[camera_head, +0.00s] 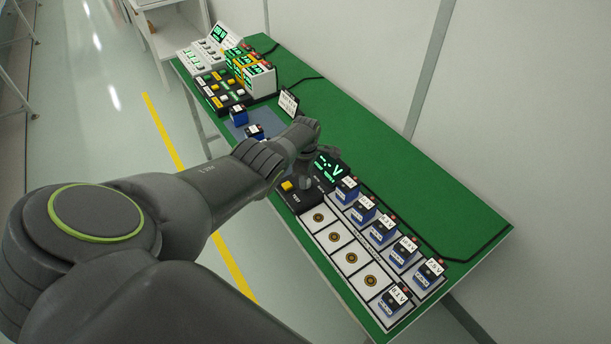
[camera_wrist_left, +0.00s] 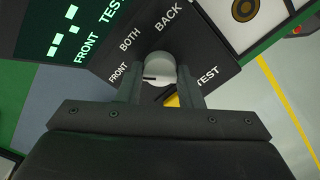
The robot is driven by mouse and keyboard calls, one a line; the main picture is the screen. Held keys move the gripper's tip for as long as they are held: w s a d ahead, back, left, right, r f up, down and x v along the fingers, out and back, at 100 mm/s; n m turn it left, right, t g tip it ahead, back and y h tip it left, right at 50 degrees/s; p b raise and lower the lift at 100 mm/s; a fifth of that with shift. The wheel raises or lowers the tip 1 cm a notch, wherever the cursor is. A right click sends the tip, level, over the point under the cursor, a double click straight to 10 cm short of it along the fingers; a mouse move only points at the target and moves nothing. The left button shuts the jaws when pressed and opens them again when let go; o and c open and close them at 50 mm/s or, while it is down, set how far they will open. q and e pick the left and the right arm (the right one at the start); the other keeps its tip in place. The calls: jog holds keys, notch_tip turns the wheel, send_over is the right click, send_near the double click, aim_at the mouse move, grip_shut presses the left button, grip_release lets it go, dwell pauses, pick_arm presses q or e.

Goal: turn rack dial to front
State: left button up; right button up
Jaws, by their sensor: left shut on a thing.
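The rack dial (camera_wrist_left: 161,66) is a pale round knob on a dark panel marked FRONT, BOTH, BACK in the left wrist view. Its dark pointer line points left, toward the FRONT label (camera_wrist_left: 118,74). My left gripper (camera_wrist_left: 161,78) has one finger on each side of the knob and is shut on it. In the head view my left gripper (camera_head: 304,182) is over the dark control box and hides the dial. My right gripper is in neither view.
A yellow button (camera_head: 287,186) marked TEST sits beside the dial. Several blue batteries (camera_head: 383,231) stand in the white rack (camera_head: 327,240), with empty round sockets in the other row. Another instrument station (camera_head: 222,88) is at the far end. The green table (camera_head: 400,160) is clear at the back right.

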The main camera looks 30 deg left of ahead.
pick_arm(q)
jog(key=shift+n, duration=1.1)
jog(key=o, duration=1)
notch_tip(320, 180, up, 6)
jog(key=p, duration=0.5)
jog(key=shift+r, duration=0.3)
notch_tip(320, 180, up, 11)
jog(key=shift+f+b, duration=0.1)
jog(key=shift+b, duration=0.35)
